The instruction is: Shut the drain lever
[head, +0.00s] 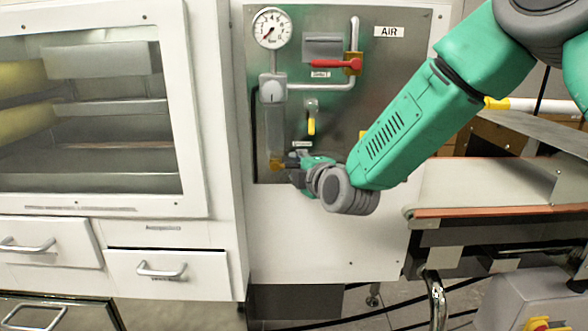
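On the grey air panel (378,108), a lever with a yellow handle (311,126) hangs straight down from a small valve. A small label (302,144) sits below it, too small to read. A second yellow part (276,165) shows at the foot of the filter bowl, lower left on the panel. I cannot tell for certain which of the two is the drain lever. My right gripper (287,165) reaches in from the right, its tips right beside the lower yellow part. Contact and finger opening are too small to tell. My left gripper is out of view.
A white cabinet (212,110) with a window and drawers stands left. A conveyor belt (490,211) runs at the right. My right arm covers the panel's right part.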

